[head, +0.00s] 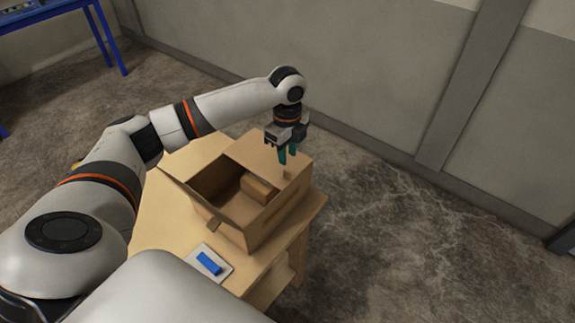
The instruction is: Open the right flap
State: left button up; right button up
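An open cardboard box (262,222) stands on a wooden table. A broad cardboard flap (262,147) spreads from its far right side, below my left gripper (287,158). A small tan tab (287,173) shows on this side of the box, just under the fingertips. My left gripper points down with its teal fingers a little apart and nothing seen between them. I cannot tell whether the fingertips touch the flap. A smaller brown box (258,188) lies inside. Another small tab (214,225) shows at the near edge. My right gripper is not in view.
A white plate with a blue block (209,263) lies on the wooden table (148,222) in front of the box. A grey wall (330,60) runs behind. The floor right of the table is clear. A blue-framed table (100,35) stands at the far left.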

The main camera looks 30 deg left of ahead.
aim_at(287, 171)
pick_arm(q)
jog(key=f, duration=0.4)
jog(key=f+p, duration=0.1)
jog(key=f, duration=0.1)
jog(key=shift+w+a+f, duration=0.25)
jog(key=shift+w+f, duration=0.05)
jog(key=shift+w, duration=0.1)
jog(key=shift+s+d+f, duration=0.1)
jog(key=shift+s+f, duration=0.1)
jog(key=shift+f, duration=0.25)
jog(key=shift+w+f, duration=0.1)
grip_shut()
